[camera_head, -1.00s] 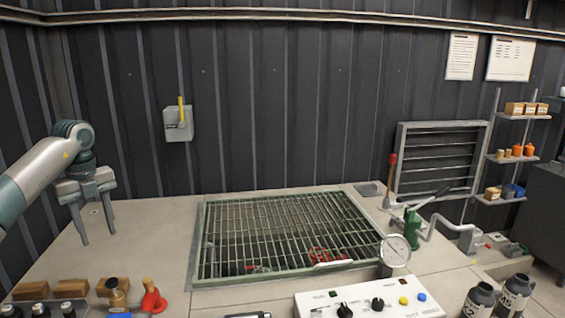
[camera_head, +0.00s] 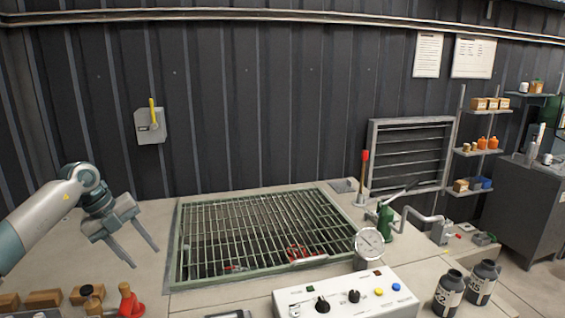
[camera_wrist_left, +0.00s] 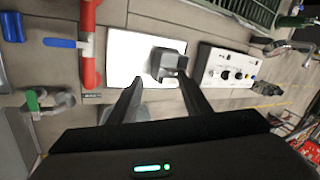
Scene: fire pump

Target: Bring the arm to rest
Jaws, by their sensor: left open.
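My left gripper (camera_head: 146,256) is in the head view at the left, open and empty, with its two fingers spread and pointing down to the right. It hangs above the pale counter, left of the green floor grate (camera_head: 181,243). In the left wrist view the open fingers (camera_wrist_left: 158,84) reach over a white plate (camera_wrist_left: 120,62) with a grey block on it; nothing is between them that I can see being held. My right gripper is not in view.
A white control box (camera_head: 345,300) with knobs stands at the front, beside a pressure gauge (camera_head: 369,242). A green hand pump (camera_head: 385,220) is right of the grate. Wooden blocks (camera_head: 44,298) and a red-based fitting (camera_head: 130,303) sit front left. Dark bottles (camera_head: 449,291) stand front right.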

